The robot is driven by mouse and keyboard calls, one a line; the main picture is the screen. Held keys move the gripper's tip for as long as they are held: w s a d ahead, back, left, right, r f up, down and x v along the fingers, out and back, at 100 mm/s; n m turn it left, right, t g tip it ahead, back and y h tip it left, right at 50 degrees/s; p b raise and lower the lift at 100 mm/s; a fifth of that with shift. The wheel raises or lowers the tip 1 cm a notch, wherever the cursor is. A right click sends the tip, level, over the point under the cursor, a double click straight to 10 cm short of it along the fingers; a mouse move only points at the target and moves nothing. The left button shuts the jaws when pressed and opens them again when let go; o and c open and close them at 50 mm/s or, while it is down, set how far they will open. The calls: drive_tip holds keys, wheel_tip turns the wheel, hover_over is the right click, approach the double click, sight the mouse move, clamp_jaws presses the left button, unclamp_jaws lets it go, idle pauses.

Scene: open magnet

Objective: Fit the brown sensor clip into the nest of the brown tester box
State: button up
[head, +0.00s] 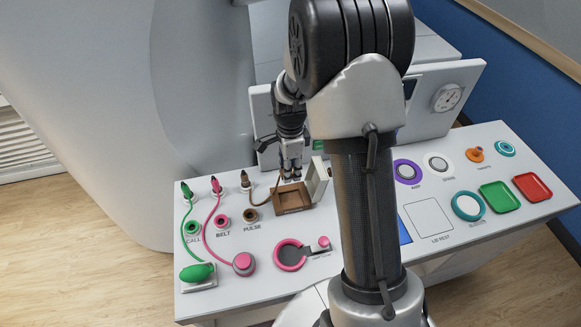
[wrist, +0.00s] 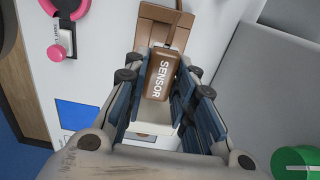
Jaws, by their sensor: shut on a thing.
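The brown sensor clip (wrist: 161,76), lettered SENSOR, is between my gripper's fingers (wrist: 160,100) in the wrist view. My gripper is shut on it. A brown cord (wrist: 178,12) runs from the clip's far end. The brown tester box (head: 293,197) stands open on the white counter in the head view, its pale lid (head: 317,176) upright on the right. My gripper (head: 291,172) points down at the box's back edge. Part of the box (wrist: 150,35) shows behind the clip in the wrist view. I cannot tell whether clip and box touch; the clip is not clear in the head view.
Green, pink and brown plugs stand left of the box, the brown one (head: 245,180) with a looping cord. A pink ring (head: 290,255) lies in front. Green (head: 499,197) and red (head: 532,187) trays are far right. A grey-white panel (head: 440,100) rises behind.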

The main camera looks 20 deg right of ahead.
drive_tip(key=shift+f+b, duration=2.7)
drive_tip(key=shift+f, duration=1.25)
drive_tip(key=shift+f+b, duration=0.9)
drive_tip(key=shift+f, duration=0.55)
drive_tip(key=o, duration=1.1)
drive_tip(key=shift+o, duration=0.2)
drive_tip(key=shift+r, duration=0.1)
